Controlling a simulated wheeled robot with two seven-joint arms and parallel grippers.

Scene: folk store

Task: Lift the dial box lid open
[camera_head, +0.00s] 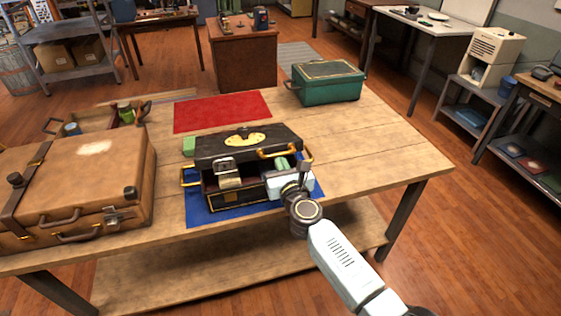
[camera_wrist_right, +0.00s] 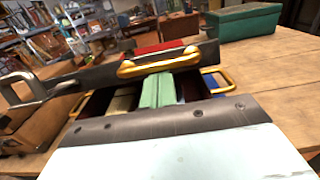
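The dial box is black with brass handles, and its dark front (camera_head: 235,195) faces me in the head view. Its lid (camera_head: 212,146), with a brass oval plate, is partly raised, leaving a gap that shows the inside. A silver latch (camera_head: 225,168) hangs from the lid's front edge. In the wrist view the lid edge carries a brass handle (camera_wrist_right: 158,62), and a pale green piece (camera_wrist_right: 156,90) shows in the opening below. My right gripper (camera_head: 288,180) is at the box's right front corner, close to the lid edge. Its fingertips are hidden. My left gripper is out of view.
The box stands on a blue mat (camera_head: 205,217) on a wooden table (camera_head: 370,150). A brown suitcase (camera_head: 75,180) is at the left, a red mat (camera_head: 222,111) behind, and a green case (camera_head: 327,83) at the back right. The table's right side is clear.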

